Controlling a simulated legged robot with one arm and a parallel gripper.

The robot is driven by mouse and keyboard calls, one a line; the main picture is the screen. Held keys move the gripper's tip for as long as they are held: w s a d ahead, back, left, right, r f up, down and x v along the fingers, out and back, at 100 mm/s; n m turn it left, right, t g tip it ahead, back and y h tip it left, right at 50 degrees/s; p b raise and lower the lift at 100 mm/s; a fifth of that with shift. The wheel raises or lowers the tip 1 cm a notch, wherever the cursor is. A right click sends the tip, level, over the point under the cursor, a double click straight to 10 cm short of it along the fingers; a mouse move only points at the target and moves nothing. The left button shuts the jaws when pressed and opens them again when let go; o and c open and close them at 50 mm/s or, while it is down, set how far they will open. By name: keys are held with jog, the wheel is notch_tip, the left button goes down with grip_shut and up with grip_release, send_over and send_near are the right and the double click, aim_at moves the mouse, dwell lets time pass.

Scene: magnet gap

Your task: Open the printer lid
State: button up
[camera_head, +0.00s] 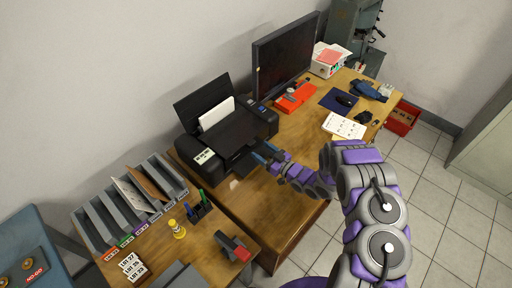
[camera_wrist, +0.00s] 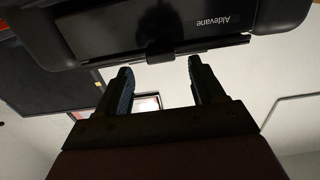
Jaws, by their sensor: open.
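The black printer (camera_head: 212,150) stands on the wooden desk against the wall, with its rear flap raised and white paper in it. Its flat lid (camera_head: 240,128) looks shut. My gripper (camera_head: 264,153) is at the printer's front side, near the front tray. In the wrist view, the printer (camera_wrist: 130,25) fills the top, with its name upside down. A small dark tab (camera_wrist: 163,50) sticks out from its edge. My gripper (camera_wrist: 160,68) is open, its fingers on either side of the tab's line, with nothing between them. Contact with the printer cannot be told.
A monitor (camera_head: 285,58) and a red-orange box (camera_head: 295,97) stand right of the printer. The desk's front (camera_head: 262,205) is bare below my gripper.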

jog(key=shift+x, duration=2.05)
grip_shut()
